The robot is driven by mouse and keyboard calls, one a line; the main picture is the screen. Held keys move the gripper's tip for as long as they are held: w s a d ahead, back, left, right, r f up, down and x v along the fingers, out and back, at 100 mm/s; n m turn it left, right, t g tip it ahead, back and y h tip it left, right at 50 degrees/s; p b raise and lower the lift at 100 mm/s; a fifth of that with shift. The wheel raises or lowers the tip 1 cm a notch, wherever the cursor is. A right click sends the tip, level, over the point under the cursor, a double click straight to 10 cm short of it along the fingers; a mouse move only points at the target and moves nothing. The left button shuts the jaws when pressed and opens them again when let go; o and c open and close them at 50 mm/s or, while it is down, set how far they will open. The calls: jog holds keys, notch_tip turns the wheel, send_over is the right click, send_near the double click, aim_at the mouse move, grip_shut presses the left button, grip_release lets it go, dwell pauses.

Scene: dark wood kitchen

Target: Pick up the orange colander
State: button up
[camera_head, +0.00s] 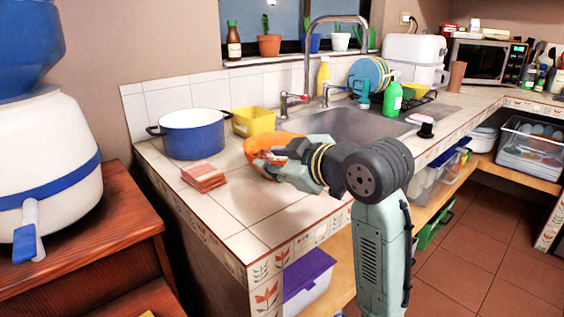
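The orange colander (278,143) is a round bowl on the tiled counter, left of the sink and right of the blue pot. My gripper (262,160) reaches in from the right at the colander's near side. The gripper and wrist cover part of the bowl. The fingertips overlap the colander in the picture. I cannot tell whether they touch it or how far apart they are.
A blue pot (193,134), a yellow container (253,121) and a stack of reddish tiles (203,177) stand near the colander. The sink (345,124) with its faucet lies behind right. The front left counter (255,213) is clear.

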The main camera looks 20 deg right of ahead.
jog(key=p+x, duration=0.1)
jog(key=x, duration=0.5)
jog(key=shift+w+a, duration=0.25)
jog(key=shift+w, duration=0.05)
grip_shut()
dwell(0.5)
